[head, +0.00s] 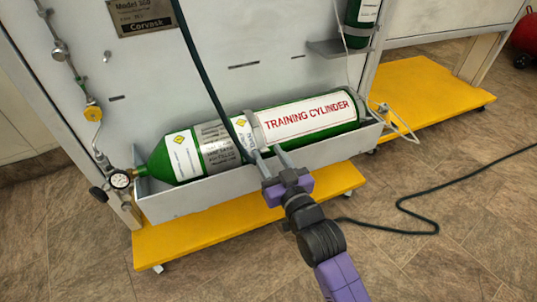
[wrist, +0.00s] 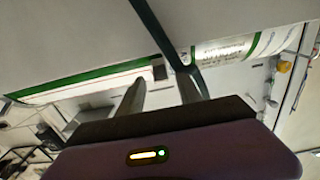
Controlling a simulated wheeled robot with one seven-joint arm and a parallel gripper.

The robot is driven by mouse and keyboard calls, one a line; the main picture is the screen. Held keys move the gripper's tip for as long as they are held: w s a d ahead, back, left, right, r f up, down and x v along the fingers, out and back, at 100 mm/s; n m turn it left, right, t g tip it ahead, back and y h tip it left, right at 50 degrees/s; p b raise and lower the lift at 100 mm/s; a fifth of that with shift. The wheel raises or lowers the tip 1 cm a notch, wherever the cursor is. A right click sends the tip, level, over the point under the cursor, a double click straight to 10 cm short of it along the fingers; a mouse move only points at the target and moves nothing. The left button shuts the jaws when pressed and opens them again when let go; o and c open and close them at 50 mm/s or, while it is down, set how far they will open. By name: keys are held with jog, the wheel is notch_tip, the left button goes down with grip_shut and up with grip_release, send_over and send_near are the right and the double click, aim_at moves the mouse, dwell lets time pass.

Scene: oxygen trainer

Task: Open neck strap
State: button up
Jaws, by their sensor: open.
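A green cylinder (head: 160,160) marked "TRAINING CYLINDER" lies on its side in a grey trough (head: 185,198). A narrow grey strap (head: 254,126) crosses its middle, beside the silver label. I cannot tell which band is the neck strap, or make out its fastening. My gripper (head: 266,152) is open, with its two fingers pointing at the cylinder's front side near this grey strap. In the wrist view the open fingers (wrist: 162,92) show no object held between them. A small dark block (wrist: 159,72) lies just beyond the fingertips there. Contact cannot be told.
A dark hose (head: 205,75) hangs across the panel and over the cylinder, close to my fingers; it also crosses the wrist view (wrist: 165,40). A gauge (head: 121,179) sits at the cylinder's left end. Yellow base plates (head: 190,237) stand below. The front floor is open except for a cable (head: 400,205).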

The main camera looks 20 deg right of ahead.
jog(key=shift+w, duration=1)
jog(key=shift+a, duration=0.1)
grip_shut()
dwell(0.7)
